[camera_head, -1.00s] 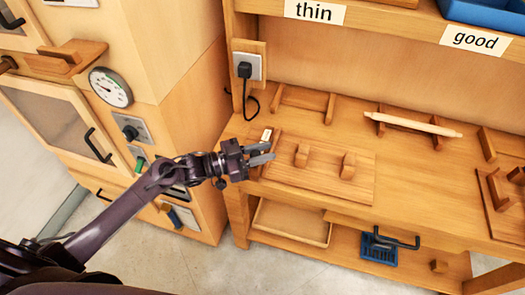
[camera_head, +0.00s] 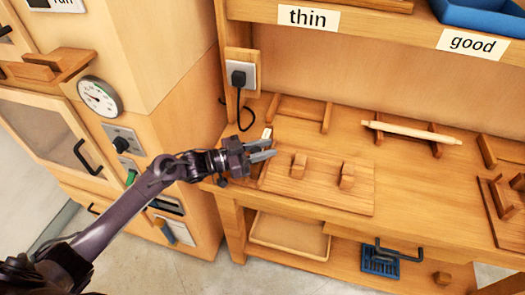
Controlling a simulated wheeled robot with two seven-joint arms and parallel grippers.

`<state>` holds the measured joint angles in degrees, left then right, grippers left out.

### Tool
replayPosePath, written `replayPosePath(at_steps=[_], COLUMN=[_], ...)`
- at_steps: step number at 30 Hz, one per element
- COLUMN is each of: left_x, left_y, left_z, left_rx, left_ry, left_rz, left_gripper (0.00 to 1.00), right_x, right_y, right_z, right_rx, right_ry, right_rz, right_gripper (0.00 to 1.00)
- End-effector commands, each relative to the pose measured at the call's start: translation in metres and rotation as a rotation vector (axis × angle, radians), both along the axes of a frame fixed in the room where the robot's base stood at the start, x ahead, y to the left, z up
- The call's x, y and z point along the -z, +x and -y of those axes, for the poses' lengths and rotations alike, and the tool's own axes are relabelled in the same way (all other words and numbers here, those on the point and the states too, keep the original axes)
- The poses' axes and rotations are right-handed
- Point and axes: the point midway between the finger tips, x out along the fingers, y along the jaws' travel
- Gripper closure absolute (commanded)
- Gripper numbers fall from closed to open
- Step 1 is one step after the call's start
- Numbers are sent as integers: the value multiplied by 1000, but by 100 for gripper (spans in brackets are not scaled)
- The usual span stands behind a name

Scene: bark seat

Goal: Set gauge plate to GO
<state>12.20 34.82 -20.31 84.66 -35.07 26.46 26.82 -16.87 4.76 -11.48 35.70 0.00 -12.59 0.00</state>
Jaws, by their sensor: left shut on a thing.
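A wooden board (camera_head: 325,198) with two upright wooden blocks lies on the bench. At its left end is a narrow wooden strip with a small white tag (camera_head: 267,133) at its far end; I take this strip to be the gauge plate. My left gripper (camera_head: 264,151) reaches in from the left and is shut on this strip at the board's left end. The fingers hide part of the strip, and no GO lettering can be read. My right gripper is not in view.
A socket with a black plug (camera_head: 239,77) and hanging cord is behind the gripper. A rolling pin (camera_head: 411,132) rests on wooden supports at the back. A cabinet with a dial (camera_head: 100,96) stands left. A blue tool (camera_head: 381,262) sits on the lower shelf.

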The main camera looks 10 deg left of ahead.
Motion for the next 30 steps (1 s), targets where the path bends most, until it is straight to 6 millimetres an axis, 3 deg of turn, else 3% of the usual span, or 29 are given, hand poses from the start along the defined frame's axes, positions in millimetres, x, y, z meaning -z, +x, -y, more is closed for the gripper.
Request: replayPosePath(at_steps=[1,6,17,30], left_x=[-5,-4,-1,-1], left_y=[4,3,-2,-38], left_z=[-3,-2,-8,-61], left_rx=[-10,-8,-5,-5], left_ry=[1,0,1,1], left_rz=[10,9,4,5], left_gripper=[73,52,52,52], right_x=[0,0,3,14], right_y=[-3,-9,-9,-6], right_z=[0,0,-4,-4], right_rx=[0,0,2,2], right_ry=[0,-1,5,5], right_rz=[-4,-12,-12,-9], right_gripper=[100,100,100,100])
